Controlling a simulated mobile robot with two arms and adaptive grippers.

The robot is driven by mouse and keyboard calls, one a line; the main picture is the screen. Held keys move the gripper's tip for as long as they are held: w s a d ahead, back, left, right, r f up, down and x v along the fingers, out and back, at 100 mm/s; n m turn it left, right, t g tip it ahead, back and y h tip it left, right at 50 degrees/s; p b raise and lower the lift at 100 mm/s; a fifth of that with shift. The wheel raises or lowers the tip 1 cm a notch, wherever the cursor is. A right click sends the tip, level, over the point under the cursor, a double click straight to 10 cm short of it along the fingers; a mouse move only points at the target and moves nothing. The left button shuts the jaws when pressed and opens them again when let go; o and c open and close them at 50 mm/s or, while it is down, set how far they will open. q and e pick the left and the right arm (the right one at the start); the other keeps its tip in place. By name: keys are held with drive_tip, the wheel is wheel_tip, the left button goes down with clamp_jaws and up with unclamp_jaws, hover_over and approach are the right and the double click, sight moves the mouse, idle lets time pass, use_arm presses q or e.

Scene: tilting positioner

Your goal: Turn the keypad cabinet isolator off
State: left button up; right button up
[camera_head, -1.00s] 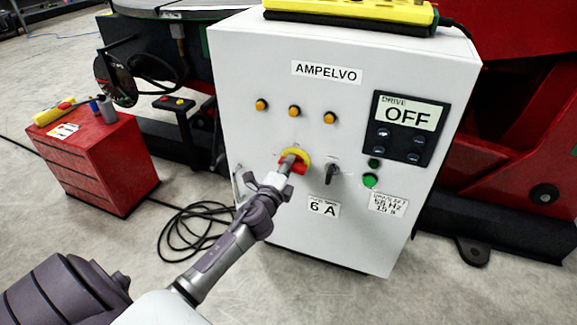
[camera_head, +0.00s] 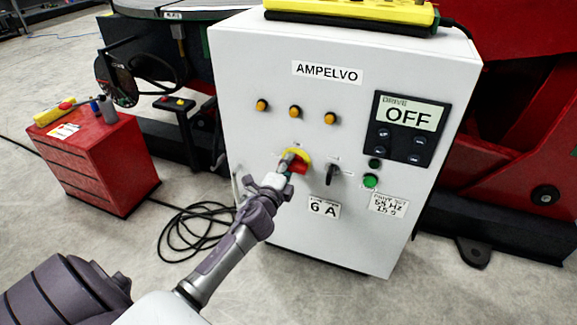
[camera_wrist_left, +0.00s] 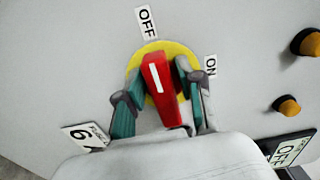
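The keypad cabinet (camera_head: 250,95) is white and labelled AMPELVO. Its isolator has a red handle (camera_head: 298,167) on a yellow disc (camera_head: 299,153). In the left wrist view the red handle (camera_wrist_left: 162,90) has a white mark, and its far end points towards the OFF label (camera_wrist_left: 146,22); the ON label (camera_wrist_left: 210,66) is to the right. My left gripper (camera_head: 286,172) is at the handle. In the left wrist view its fingers (camera_wrist_left: 160,85) lie on both sides of the handle and appear closed on it, partly hiding the disc. My right gripper is not in view.
A black knob (camera_head: 331,173), green button (camera_head: 370,181) and three orange lamps (camera_head: 294,111) are on the panel. The keypad display (camera_head: 411,115) reads DRIVE OFF. A red drawer cabinet (camera_head: 95,165) stands left. A black cable (camera_head: 190,225) lies coiled on the floor.

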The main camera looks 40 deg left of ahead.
use_arm(q)
drive_tip(key=shift+o, duration=0.3)
drive_tip(key=shift+s, duration=0.1)
drive_tip(key=shift+s+d, duration=0.1)
drive_tip(key=shift+s, duration=0.15)
drive_tip(key=v, duration=1.1)
drive_tip(key=shift+s, duration=0.15)
